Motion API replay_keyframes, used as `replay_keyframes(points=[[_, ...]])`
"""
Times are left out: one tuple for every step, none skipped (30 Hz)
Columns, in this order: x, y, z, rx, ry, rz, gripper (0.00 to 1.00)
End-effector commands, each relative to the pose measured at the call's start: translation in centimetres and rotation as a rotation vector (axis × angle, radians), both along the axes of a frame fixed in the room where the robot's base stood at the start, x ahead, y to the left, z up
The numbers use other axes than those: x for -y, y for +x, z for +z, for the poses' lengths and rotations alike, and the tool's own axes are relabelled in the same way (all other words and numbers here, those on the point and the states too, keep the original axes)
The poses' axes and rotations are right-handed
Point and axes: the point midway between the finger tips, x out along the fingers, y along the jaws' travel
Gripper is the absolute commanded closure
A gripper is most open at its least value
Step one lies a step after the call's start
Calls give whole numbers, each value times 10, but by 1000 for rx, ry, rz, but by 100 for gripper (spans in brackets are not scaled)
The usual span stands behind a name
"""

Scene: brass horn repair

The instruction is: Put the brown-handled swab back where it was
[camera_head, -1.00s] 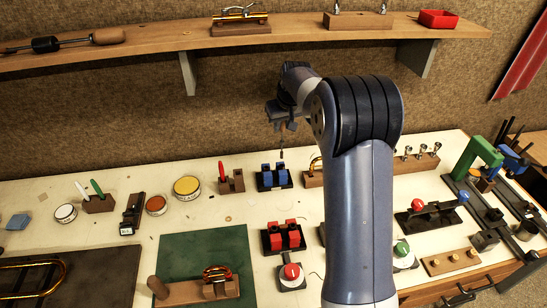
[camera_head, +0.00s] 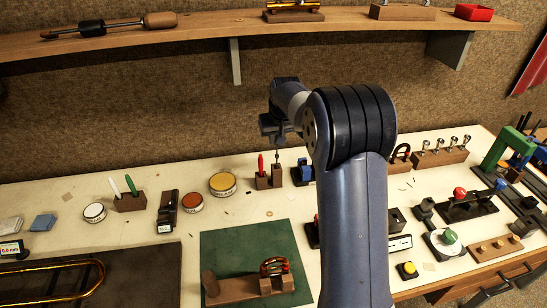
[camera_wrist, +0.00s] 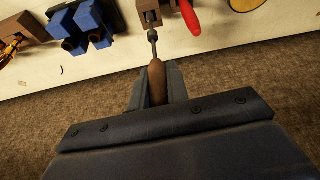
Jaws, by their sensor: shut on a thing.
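My gripper (camera_wrist: 157,98) is shut on the brown-handled swab (camera_wrist: 157,82), with the handle between its jaws. The thin shaft points down toward a small wooden block (camera_wrist: 171,6). In the head view my gripper (camera_head: 277,130) is above the same block (camera_head: 264,182), and the swab's shaft (camera_head: 277,154) hangs below it, about upright. The lower end is at or just above the block's right part; I cannot tell whether it has entered. A red-handled tool (camera_head: 261,164) stands in the block's left part; it also shows in the wrist view (camera_wrist: 189,16).
A blue clamp-like fixture (camera_head: 303,172) stands close to the right of the block. A yellow-lidded tin (camera_head: 223,184) is to its left. A block with white- and green-handled tools (camera_head: 130,202) stands further left. A shelf (camera_head: 205,38) runs above the bench. My arm hides part of the bench.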

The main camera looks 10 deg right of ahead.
Motion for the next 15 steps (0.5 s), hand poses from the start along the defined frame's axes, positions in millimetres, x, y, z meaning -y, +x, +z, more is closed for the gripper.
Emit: replay_keyframes(points=[[0,0,-5,-2,1,0,100],[0,0,-8,0,0,0,100],[0,0,-11,0,0,0,100],[0,0,-14,-1,1,0,100],[0,0,-17,-2,1,0,100],[0,0,-23,-2,1,0,100],[0,-1,-27,-3,1,0,100],[0,0,-32,-3,1,0,100],[0,0,-37,-3,1,0,100],[0,0,-41,-2,1,0,100],[0,0,-44,-2,1,0,100],[0,0,-47,-1,1,0,100],[0,0,-49,0,0,0,100],[0,0,-49,1,0,0,100],[0,0,-50,2,0,0,100]])
